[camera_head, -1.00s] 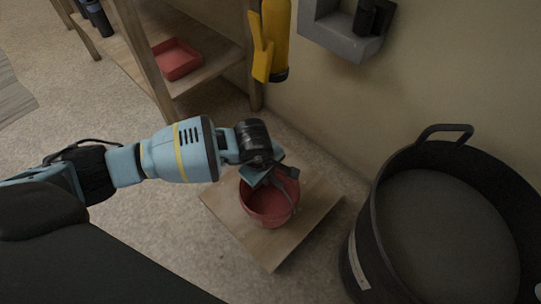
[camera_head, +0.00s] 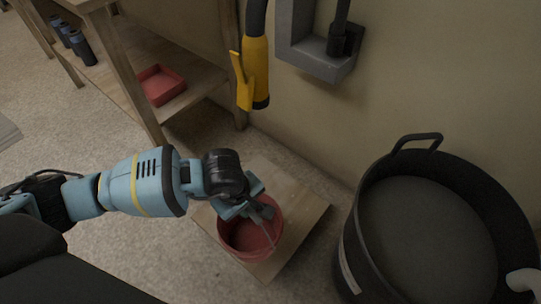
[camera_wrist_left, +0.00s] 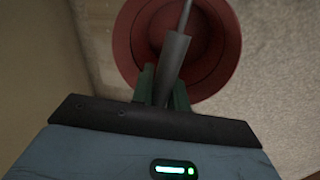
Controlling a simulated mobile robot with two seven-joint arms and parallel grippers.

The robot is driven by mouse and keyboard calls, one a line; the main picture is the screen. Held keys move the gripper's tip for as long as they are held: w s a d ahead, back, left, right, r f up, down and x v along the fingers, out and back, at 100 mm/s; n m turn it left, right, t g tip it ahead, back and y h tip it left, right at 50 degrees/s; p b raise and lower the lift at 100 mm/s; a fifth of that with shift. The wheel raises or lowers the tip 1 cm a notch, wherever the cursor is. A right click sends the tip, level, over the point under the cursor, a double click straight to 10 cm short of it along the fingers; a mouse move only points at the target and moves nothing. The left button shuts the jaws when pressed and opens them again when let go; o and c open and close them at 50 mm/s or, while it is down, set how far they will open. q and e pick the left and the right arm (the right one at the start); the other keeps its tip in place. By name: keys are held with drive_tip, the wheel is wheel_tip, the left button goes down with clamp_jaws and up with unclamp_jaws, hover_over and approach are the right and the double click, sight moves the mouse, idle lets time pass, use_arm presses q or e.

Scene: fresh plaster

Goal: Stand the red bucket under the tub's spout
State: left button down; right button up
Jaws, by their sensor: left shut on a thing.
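The red bucket (camera_head: 242,238) is upright over the near part of a wooden board (camera_head: 300,212). I cannot tell whether it touches the board. My left gripper (camera_head: 258,212) is above the bucket and shut on its handle. In the left wrist view, the gripper fingers (camera_wrist_left: 161,88) close on the handle's grey grip (camera_wrist_left: 172,62), with the round red bucket (camera_wrist_left: 212,50) beyond. The big black tub (camera_head: 352,235), filled with grey material, stands to the right. A pale curved pipe (camera_head: 524,281) at its right edge may be the spout. My right gripper is not in view.
A wooden shelf unit (camera_head: 190,92) with a red tray (camera_head: 160,84) stands at the back left. A yellow tool (camera_head: 256,75) and a grey bracket (camera_head: 320,62) are on the wall. Speckled floor is clear left of the board.

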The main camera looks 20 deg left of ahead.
use_arm(q)
drive_tip(key=s+a+r+m, duration=0.2)
drive_tip(key=r+m, duration=0.4)
drive_tip(key=r, duration=0.5)
drive_tip(key=s+a+r+m+g+h, duration=0.1)
drive_tip(key=s+a+r+m, duration=0.1)
drive_tip(key=r+m, duration=0.4)
wheel_tip(320, 180, up, 6)
drive_tip(key=shift+s+a+f+g, duration=0.2)
drive_tip(key=shift+s+a+g, duration=0.05)
drive_tip(key=shift+s+g, duration=0.1)
drive_tip(key=shift+d, duration=0.1)
